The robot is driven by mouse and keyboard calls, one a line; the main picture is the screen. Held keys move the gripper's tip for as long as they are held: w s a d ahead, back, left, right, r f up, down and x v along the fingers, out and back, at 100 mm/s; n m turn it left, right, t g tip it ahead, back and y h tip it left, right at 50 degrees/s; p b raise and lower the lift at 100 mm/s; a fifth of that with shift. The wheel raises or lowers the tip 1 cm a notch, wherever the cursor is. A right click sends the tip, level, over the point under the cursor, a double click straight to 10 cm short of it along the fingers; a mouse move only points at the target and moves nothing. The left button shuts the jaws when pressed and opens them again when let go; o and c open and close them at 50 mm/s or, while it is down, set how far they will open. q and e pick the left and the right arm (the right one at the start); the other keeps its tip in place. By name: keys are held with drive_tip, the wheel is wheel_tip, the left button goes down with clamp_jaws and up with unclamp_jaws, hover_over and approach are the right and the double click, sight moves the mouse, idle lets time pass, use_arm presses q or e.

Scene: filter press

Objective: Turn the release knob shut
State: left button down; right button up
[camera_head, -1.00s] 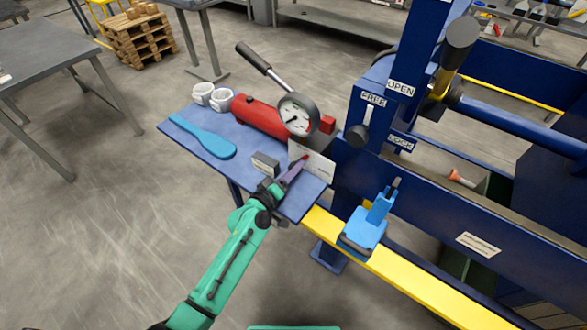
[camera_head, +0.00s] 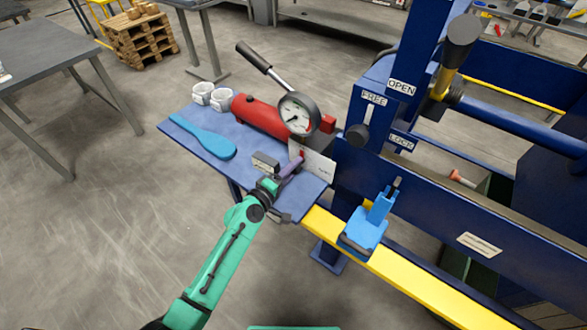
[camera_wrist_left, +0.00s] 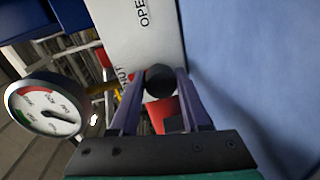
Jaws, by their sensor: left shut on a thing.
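The release knob (camera_wrist_left: 160,78) is a small dark round knob in the left wrist view, with a red part behind it. It sits between the two purple fingers of my left gripper (camera_wrist_left: 160,88), which is shut on it. A white plate (camera_wrist_left: 140,28) lettered OPEN and SHUT stands right behind the knob. In the head view my left gripper (camera_head: 292,168) reaches in front of the white plate (camera_head: 318,166), below the gauge, and hides the knob. My right gripper is not in view.
The red pump cylinder (camera_head: 262,118) with its gauge (camera_head: 297,115) and lever (camera_head: 254,58) lies on the blue shelf (camera_head: 197,141). The blue press frame (camera_head: 365,160) stands at right.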

use_arm(q)
drive_tip(key=shift+f, duration=0.1)
drive_tip(key=c, duration=0.7)
unclamp_jaws()
drive_tip(key=b+v, duration=0.2)
drive_tip(key=v, duration=1.2)
drive_tip(key=shift+s+a, duration=0.2)
drive_tip(key=shift+s, duration=0.05)
